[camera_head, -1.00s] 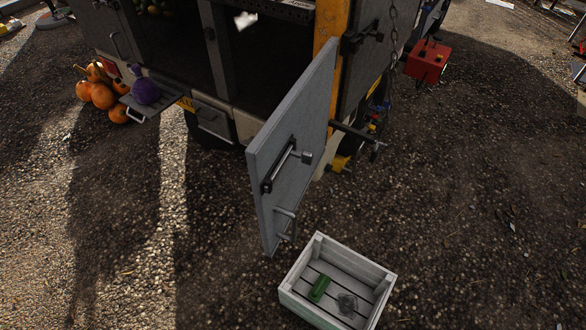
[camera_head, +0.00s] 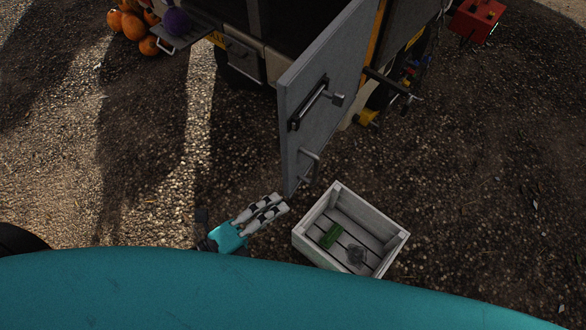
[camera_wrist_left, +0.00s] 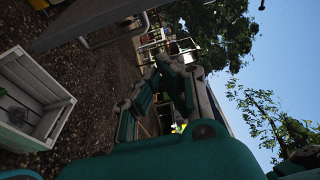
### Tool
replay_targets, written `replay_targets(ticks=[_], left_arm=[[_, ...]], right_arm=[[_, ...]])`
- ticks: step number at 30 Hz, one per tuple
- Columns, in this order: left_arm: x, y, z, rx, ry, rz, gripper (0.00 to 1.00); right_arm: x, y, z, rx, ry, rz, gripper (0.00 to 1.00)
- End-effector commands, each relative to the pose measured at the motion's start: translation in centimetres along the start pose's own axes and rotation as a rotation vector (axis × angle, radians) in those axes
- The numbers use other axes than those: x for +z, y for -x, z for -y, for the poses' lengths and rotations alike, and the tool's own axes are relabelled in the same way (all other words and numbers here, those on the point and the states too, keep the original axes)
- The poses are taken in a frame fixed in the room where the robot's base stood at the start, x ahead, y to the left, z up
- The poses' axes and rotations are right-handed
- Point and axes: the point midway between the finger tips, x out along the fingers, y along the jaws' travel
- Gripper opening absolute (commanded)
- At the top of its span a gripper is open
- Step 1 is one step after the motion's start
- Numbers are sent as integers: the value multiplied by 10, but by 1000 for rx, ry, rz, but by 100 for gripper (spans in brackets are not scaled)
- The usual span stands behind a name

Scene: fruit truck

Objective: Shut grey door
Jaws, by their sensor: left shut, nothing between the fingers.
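The grey door (camera_head: 318,105) of the truck stands swung open, edge toward me, with a dark latch bar and a lower loop handle (camera_head: 311,167) on its face. My left gripper (camera_head: 281,203) is in the head view, just below and left of the door's lower near corner. Its fingers are together and empty, and it looks apart from the door. In the left wrist view the gripper fingers (camera_wrist_left: 172,62) point away, with the door's grey panel (camera_wrist_left: 85,18) and handle (camera_wrist_left: 114,32) at upper left. My right gripper is not in view.
A white wooden crate (camera_head: 393,255) with a green item stands on the gravel right of my gripper, near the door's lower edge. Pumpkins (camera_head: 132,25) lie at upper left beside the truck. A red box (camera_head: 476,20) stands at upper right. Gravel left of the door is clear.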

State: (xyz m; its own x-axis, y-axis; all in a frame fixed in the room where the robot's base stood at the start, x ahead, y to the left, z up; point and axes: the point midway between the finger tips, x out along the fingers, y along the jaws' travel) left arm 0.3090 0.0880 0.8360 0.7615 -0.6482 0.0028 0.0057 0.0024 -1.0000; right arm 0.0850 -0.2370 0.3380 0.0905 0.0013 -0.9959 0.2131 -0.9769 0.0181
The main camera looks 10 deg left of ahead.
Motion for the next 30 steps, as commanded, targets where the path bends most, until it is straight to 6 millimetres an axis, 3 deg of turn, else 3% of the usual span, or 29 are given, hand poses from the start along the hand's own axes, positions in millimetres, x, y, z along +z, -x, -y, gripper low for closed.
replay_targets(ticks=[15,21,30], left_arm=[[2,-100,2,-1,3,3,0],[30,-85,-1,5,3,4,0],[40,-82,-1,2,6,4,0]], right_arm=[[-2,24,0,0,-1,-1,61],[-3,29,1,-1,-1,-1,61],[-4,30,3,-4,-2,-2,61]])
